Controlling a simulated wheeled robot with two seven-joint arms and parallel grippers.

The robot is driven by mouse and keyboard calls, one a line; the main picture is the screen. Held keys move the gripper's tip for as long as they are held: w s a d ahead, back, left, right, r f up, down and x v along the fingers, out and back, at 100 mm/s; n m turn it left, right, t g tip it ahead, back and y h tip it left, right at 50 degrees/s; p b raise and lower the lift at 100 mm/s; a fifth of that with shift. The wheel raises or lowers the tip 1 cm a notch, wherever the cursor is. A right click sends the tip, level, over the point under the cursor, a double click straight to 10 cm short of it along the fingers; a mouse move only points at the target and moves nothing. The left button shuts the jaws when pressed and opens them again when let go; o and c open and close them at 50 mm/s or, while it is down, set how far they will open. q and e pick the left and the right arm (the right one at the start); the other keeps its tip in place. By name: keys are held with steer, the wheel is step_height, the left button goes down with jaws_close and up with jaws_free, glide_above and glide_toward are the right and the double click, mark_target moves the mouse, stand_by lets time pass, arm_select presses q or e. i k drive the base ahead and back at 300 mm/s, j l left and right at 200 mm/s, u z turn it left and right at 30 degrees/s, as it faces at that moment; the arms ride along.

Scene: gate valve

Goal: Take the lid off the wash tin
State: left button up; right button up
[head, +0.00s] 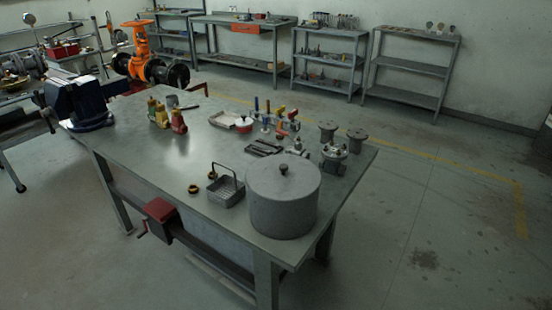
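The wash tin (284,208) is a large round grey tin at the near right corner of the metal workbench. Its flat grey lid (262,177) is on top, with a small dark knob (284,169) in the middle. The tin stands upright. Neither of my grippers shows in the head view.
A blue vise (87,101) is at the left. The bench top's (140,141) front left is clear.

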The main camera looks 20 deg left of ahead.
mark_target(278, 178)
steer(key=i+j, duration=0.1)
steer(key=j, duration=0.35)
steer(key=i+j, duration=0.15)
steer(key=j, duration=0.3)
steer(key=i+j, duration=0.1)
steer(key=j, duration=0.35)
steer(key=z, duration=0.05)
